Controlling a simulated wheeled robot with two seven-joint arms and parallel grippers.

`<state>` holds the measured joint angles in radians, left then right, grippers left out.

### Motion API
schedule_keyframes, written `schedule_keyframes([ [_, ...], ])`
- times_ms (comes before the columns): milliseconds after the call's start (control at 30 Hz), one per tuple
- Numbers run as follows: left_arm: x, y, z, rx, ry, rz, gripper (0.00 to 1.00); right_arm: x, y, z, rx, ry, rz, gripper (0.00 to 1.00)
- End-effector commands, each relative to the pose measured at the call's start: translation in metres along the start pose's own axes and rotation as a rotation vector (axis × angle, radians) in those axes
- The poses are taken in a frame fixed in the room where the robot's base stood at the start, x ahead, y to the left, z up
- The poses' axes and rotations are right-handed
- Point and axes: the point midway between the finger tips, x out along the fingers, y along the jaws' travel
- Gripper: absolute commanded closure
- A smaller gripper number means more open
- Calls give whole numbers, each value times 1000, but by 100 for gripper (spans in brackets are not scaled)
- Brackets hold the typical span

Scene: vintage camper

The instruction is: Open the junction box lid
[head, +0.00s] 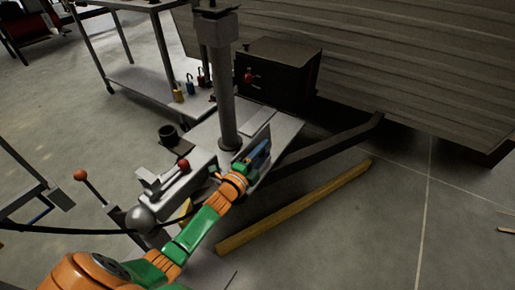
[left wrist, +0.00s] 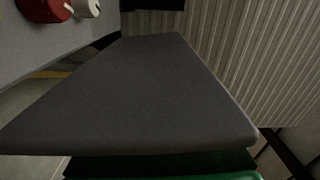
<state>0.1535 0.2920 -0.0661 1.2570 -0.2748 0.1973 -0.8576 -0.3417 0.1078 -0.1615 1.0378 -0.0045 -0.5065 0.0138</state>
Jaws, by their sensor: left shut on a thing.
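My left gripper (head: 259,157) reaches in from the lower left on an orange and green arm, beside the grey post on the trailer tongue. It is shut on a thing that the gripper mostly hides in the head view. In the left wrist view a dark grey flat panel (left wrist: 140,95) fills the middle, right against the green part of my gripper (left wrist: 170,165); it appears to be the junction box lid. I cannot tell how far it is open. The rest of the box is hidden. My right gripper is not in view.
A dark box (head: 282,76) with a red knob stands behind, before the ribbed camper wall (head: 400,60). A metal cart (head: 150,76) with small padlocks (head: 190,86) is at upper left. A wooden beam (head: 295,207) lies on the floor.

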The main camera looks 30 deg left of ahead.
Motion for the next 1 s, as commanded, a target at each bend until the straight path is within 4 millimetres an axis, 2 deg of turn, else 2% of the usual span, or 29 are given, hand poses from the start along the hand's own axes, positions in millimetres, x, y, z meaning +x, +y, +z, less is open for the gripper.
schedule_keyframes([
  [267, 0, 9, -12, 182, 0, 1, 100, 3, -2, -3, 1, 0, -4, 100],
  [1000, -1, 16, -19, 178, 1, 6, 100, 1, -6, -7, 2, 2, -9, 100],
])
